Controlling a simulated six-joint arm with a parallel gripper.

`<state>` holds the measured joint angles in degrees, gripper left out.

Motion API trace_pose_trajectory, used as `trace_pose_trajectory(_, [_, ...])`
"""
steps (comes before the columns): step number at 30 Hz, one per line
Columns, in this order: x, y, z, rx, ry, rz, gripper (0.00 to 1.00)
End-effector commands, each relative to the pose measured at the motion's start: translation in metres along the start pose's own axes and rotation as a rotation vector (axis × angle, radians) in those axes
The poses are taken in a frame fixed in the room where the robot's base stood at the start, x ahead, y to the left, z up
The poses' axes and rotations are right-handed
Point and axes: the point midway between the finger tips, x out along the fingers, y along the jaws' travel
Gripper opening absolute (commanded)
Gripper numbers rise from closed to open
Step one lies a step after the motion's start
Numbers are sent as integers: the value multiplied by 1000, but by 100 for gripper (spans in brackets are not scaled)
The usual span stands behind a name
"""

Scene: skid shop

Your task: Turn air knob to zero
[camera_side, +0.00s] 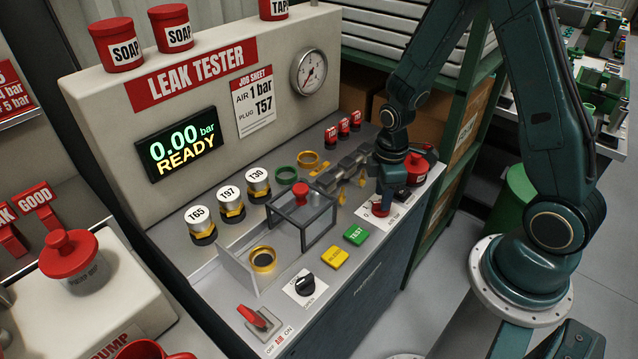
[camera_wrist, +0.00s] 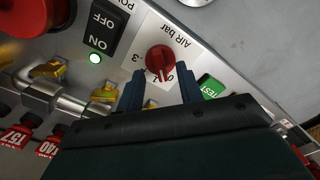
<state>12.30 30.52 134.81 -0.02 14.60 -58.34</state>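The red air knob (camera_wrist: 159,58) sits on a white label reading AIR bar in the wrist view. Its white pointer line faces toward the bottom of that picture; the digits near it are partly hidden, so I cannot tell its exact setting. The knob also shows in the side view (camera_side: 380,210), beneath my gripper (camera_side: 385,195). In the wrist view my gripper (camera_wrist: 160,92) is open, its two dark fingers apart, with nothing between their visible tips. The knob lies just beyond the tips, and I cannot tell whether they touch it.
A green TEST button (camera_wrist: 211,87) and a black power switch (camera_wrist: 103,32) with a lit green lamp flank the knob. A clamp with yellow handles (camera_side: 345,170) stands behind. The tester display (camera_side: 180,142) reads 0.00 bar READY; the job sheet (camera_side: 254,100) says AIR 1 bar.

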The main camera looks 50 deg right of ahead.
Motion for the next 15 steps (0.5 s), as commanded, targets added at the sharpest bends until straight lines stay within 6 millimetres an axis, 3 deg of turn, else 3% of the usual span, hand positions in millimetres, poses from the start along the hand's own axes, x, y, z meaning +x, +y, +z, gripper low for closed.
trace_pose_trajectory(15, [-30,0,0,0,0,1,36])
